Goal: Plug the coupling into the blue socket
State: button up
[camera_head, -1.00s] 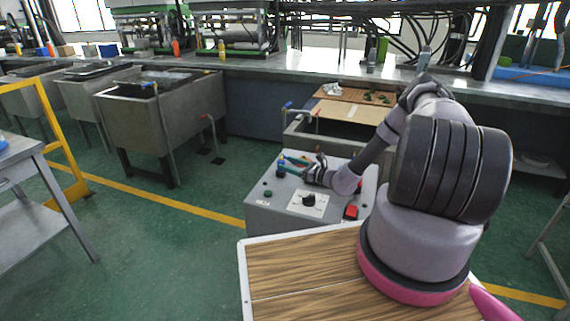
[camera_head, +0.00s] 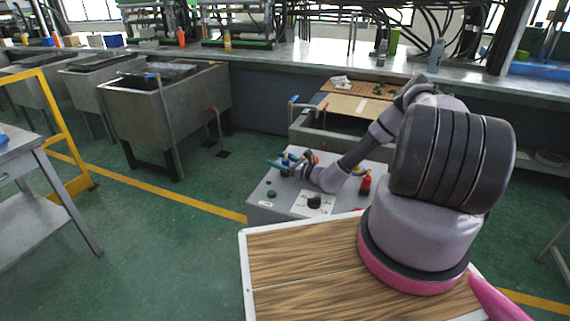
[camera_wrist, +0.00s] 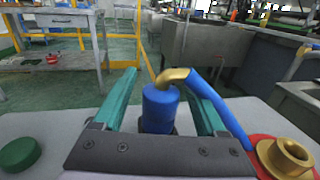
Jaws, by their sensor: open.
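My gripper (camera_wrist: 163,76) is open, its two green fingers on either side of an upright blue cylinder (camera_wrist: 159,108), with gaps showing. A brass elbow (camera_wrist: 171,76) sits at the top of the blue cylinder and bends right into a blue hose (camera_wrist: 222,108). The cylinder's lower end is hidden behind the gripper's dark crossbar, so I cannot tell how deep anything is seated. In the head view my gripper (camera_head: 289,163) is low over the grey control box (camera_head: 268,206), at its far left part.
A red fitting with a brass ring (camera_wrist: 286,157) is close to the right of my gripper; a red fitting (camera_head: 366,182) stands on the box in the head view. A green button (camera_wrist: 20,153) is at left. A black knob (camera_head: 314,202) is on the front. Stone tanks (camera_head: 165,110) stand behind.

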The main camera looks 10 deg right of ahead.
grip_shut()
jog(key=shift+r, duration=0.65)
notch_tip(320, 180, up, 13)
jog(key=d+m+t+h, duration=0.1)
jog(key=m+t+h, duration=0.1)
jog(key=s+d+r+m+t+h, duration=0.1)
jog(key=d+r+m+t+h, duration=0.3)
jog(key=d+h, duration=0.45)
jog(key=d+f+y, duration=0.1)
jog(key=d+f, duration=0.3)
jog(key=d, duration=0.6)
jog(key=s+d+f+g+y, duration=0.1)
jog(key=d+f, duration=0.4)
jog(key=d, duration=0.5)
jog(key=shift+d+g, duration=0.3)
jog(key=shift+d, duration=0.1)
